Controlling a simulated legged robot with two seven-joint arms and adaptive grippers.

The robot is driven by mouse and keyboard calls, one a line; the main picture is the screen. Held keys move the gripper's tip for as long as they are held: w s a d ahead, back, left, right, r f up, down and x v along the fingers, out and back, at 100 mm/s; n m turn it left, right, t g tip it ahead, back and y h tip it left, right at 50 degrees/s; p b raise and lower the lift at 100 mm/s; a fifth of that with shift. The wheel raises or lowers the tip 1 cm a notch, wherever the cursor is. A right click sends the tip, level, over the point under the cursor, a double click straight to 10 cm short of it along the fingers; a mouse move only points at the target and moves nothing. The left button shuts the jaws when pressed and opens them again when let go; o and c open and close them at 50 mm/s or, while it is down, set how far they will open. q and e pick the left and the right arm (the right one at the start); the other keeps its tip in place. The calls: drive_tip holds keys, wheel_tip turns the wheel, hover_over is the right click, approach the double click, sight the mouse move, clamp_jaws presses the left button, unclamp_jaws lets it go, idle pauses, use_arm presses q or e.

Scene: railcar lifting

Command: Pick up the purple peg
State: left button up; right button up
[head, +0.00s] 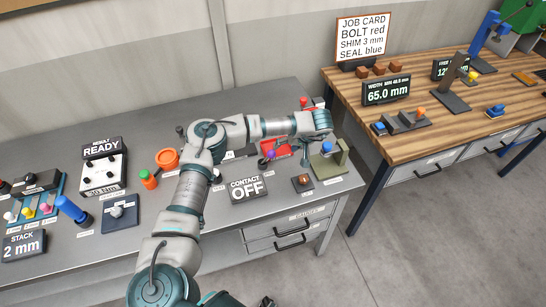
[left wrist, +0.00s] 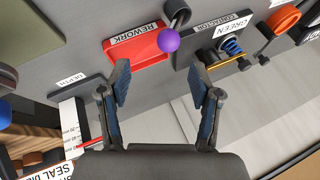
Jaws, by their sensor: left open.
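The purple peg shows as a small purple round end (head: 270,155) beside the red tray on the grey bench in the head view. In the left wrist view its purple ball-shaped end (left wrist: 168,40) is at the near edge of the red REWORK tray (left wrist: 138,45), close to a dark grey cylindrical part. The rest of the peg is hidden or hard to tell. My left gripper (left wrist: 160,76) is open and empty, its two fingers apart, with the purple end ahead of and between them in the picture. In the head view the left gripper (head: 305,152) points down, right of the peg.
A DEPTH block (left wrist: 80,88) lies left. The CONTACT OFF sign (head: 248,189) and an olive bracket (head: 330,162) stand nearby on the bench. A wooden bench (head: 440,100) stands right.

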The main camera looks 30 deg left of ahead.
sight(274, 154)
use_arm(q)
drive_tip(key=a+f, duration=0.4)
drive_tip(key=shift+a, duration=0.4)
drive_tip(key=x, duration=0.3)
drive_tip(key=shift+s+d+f+p, duration=0.1)
drive_tip(key=shift+s+f+p, duration=0.1)
drive_tip(key=shift+f+p, duration=0.15)
drive_tip(key=shift+d+f, duration=0.15)
drive_tip(key=shift+d, duration=0.55)
drive_tip(key=shift+a, duration=0.15)
drive_tip(key=c, duration=0.5)
drive_tip(key=shift+a, duration=0.55)
clamp_jaws()
drive_tip(key=shift+s+a+f, duration=0.1)
drive_tip(key=shift+a+f, duration=0.05)
drive_tip(key=shift+a, duration=0.05)
drive_tip(key=shift+d, duration=0.1)
use_arm(e)
drive_tip(key=shift+s+a+r, duration=0.1)
drive_tip(key=shift+s+a, duration=0.25)
drive_tip(key=shift+s, duration=0.25)
drive_tip(key=shift+s+a, duration=0.3)
drive_tip(key=shift+s, duration=0.3)
